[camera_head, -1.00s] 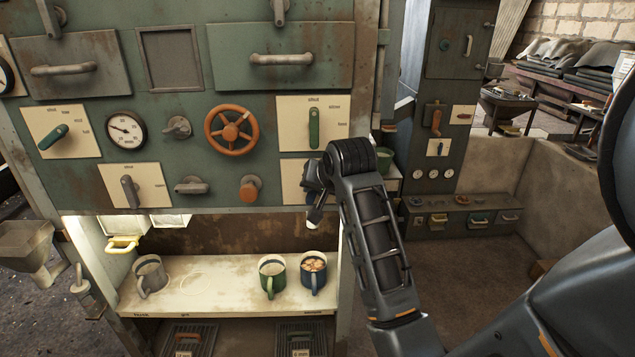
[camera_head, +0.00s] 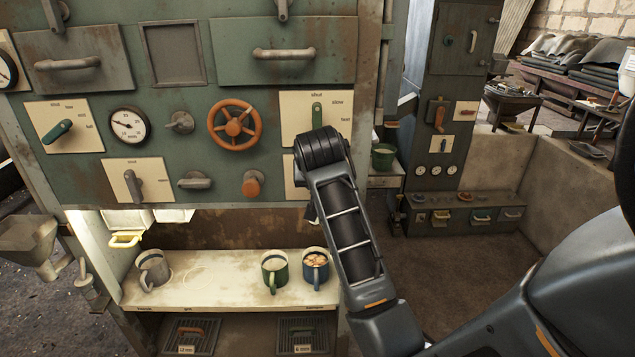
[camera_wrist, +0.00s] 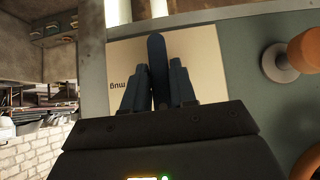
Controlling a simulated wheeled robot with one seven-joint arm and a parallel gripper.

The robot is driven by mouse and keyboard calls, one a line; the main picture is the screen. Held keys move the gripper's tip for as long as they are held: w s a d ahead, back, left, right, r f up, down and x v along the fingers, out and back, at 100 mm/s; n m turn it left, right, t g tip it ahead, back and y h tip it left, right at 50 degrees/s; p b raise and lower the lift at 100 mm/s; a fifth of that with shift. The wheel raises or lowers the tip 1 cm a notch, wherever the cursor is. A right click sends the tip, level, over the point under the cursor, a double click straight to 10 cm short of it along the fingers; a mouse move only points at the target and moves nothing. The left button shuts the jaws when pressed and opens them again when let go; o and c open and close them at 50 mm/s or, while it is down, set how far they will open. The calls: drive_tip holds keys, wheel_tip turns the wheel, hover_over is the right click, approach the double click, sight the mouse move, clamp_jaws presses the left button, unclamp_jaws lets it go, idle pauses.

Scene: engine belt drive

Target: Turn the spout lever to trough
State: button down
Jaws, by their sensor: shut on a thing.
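A dark blue lever (camera_wrist: 157,60) stands on a cream plate (camera_wrist: 205,52) in the wrist view. It runs straight up and down in that picture. The plate bears the word "mug", upside down, left of the lever. My gripper (camera_wrist: 157,88) is shut on the lever, one finger on each side of it. In the head view my wrist covers most of this plate (camera_head: 290,178), which sits right of an orange knob. The lever and my fingertips are hidden there, and no trough label is legible.
The orange knob (camera_head: 252,184) is beside the plate. A green lever (camera_head: 317,115) on another plate is close above my wrist. An orange handwheel (camera_head: 234,125) is up left. Below, a shelf (camera_head: 210,285) holds a grey mug (camera_head: 153,270), a green mug (camera_head: 275,270) and a blue mug (camera_head: 315,268).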

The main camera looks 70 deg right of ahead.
drive_tip(key=c, duration=1)
unclamp_jaws()
drive_tip(key=v, duration=0.7)
drive_tip(key=shift+a+r+b, duration=0.25)
drive_tip(key=shift+r+b, duration=0.05)
drive_tip(key=shift+b, duration=0.05)
drive_tip(key=shift+f, duration=0.1)
drive_tip(key=s+a+f+n+t+y, duration=0.1)
drive_tip(key=s+a+f+n+t, duration=0.1)
drive_tip(key=a+f+n+t, duration=0.45)
drive_tip(key=s+a+f+n+t+y, duration=0.1)
drive_tip(key=a+f+n+y, duration=0.15)
drive_tip(key=a+f, duration=0.85)
drive_tip(key=s+a+r+n+t+y, duration=0.2)
drive_tip(key=s+a+r, duration=0.2)
drive_tip(key=s+a, duration=0.4)
drive_tip(key=s+a+r+n+t+y, duration=0.2)
drive_tip(key=s+a+r+y, duration=0.1)
drive_tip(key=s+a, duration=0.6)
drive_tip(key=shift+r+b, duration=0.4)
